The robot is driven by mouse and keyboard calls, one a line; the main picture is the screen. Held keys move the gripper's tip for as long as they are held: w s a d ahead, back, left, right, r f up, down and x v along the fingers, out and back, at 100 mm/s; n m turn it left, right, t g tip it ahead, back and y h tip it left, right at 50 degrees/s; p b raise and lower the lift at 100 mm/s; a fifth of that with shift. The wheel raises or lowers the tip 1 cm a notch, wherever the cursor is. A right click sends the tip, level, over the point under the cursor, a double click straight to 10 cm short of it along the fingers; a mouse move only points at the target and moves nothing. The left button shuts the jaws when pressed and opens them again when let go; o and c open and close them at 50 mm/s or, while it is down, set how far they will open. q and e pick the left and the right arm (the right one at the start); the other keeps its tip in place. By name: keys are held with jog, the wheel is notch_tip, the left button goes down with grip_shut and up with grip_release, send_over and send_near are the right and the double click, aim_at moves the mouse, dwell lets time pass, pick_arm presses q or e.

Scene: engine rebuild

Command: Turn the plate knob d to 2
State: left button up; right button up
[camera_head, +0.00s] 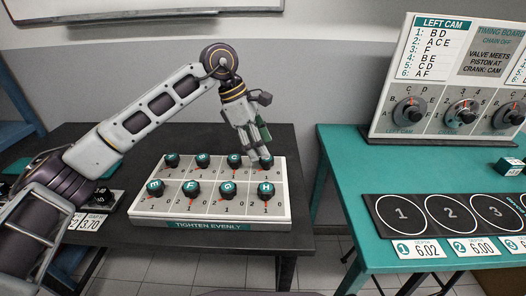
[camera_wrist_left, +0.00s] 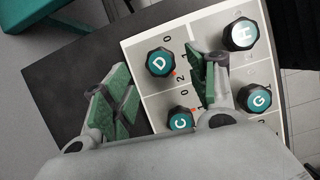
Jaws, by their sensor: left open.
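The grey plate (camera_head: 211,213) with two rows of dark lettered knobs lies on the black table. In the left wrist view, knob D (camera_wrist_left: 160,62) has a teal cap and a red mark at its lower right; which number the mark meets is unclear. In the head view, knob D (camera_head: 267,162) is partly hidden behind my gripper. My left gripper (camera_head: 262,148) is open above the plate's far right corner. In the wrist view its green-padded fingers (camera_wrist_left: 157,78) stand either side of knob D, apparently apart from it. My right gripper does not show.
Knobs C (camera_wrist_left: 180,119), G (camera_wrist_left: 257,98) and H (camera_wrist_left: 240,34) sit close to D. A teal table (camera_head: 350,165) with a cam board (camera_head: 440,128) and a numbered black mat (camera_head: 425,240) stands right. Numbered cards (camera_head: 88,222) lie left of the plate.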

pick_arm(q)
jog(key=v, duration=0.8)
dwell(0.4)
